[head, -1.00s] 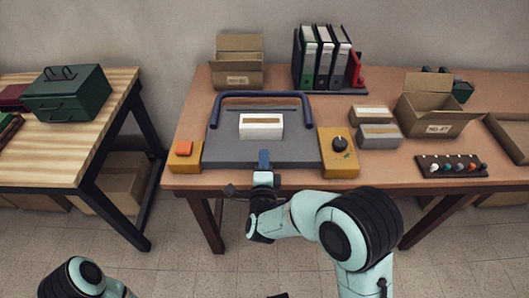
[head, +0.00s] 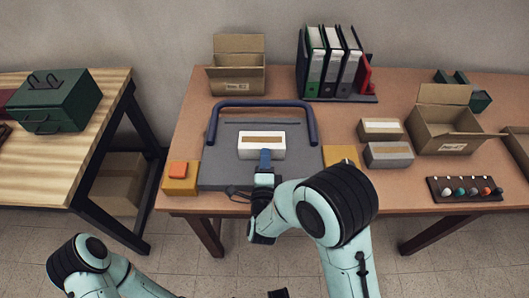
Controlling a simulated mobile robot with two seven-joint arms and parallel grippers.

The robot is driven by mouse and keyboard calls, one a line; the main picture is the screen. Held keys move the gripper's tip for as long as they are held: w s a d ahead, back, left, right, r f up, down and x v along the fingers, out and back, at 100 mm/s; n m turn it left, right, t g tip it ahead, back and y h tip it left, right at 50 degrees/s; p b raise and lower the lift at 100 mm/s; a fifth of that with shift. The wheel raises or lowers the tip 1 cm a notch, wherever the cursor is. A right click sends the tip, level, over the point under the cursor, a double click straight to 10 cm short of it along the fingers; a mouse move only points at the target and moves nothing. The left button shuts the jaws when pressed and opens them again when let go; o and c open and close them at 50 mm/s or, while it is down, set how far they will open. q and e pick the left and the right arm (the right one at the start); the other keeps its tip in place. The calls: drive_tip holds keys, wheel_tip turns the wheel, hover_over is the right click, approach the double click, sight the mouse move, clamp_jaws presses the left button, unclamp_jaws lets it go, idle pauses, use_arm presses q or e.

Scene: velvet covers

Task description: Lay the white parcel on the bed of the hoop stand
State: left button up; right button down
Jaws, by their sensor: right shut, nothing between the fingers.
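The white parcel (head: 252,144), with a brown band on top, lies on the grey bed (head: 215,175) of the hoop stand. It lies inside the dark blue hoop (head: 262,103), which runs around the back and sides of the bed. My right gripper (head: 265,155) is shut and empty, with blue fingertips. It is over the front of the bed and its tips overlap the parcel's front face in the picture. I cannot tell whether they touch it.
A yellow block with an orange button (head: 178,175) is left of the bed. Another yellow block (head: 341,155) is at its right, partly behind my right arm. A paler box (head: 381,129) and a grey box (head: 389,154) lie further right. Open cartons and binders (head: 335,65) stand behind.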

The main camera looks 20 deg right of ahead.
sight(262, 145)
idle(0.4)
drive_tip(key=shift+b+x, duration=1)
drive_tip(key=shift+b, duration=0.1)
use_arm(q)
drive_tip(key=shift+w+f, duration=0.2)
drive_tip(key=shift+f, duration=0.6)
use_arm(e)
drive_tip(key=shift+w, duration=0.1)
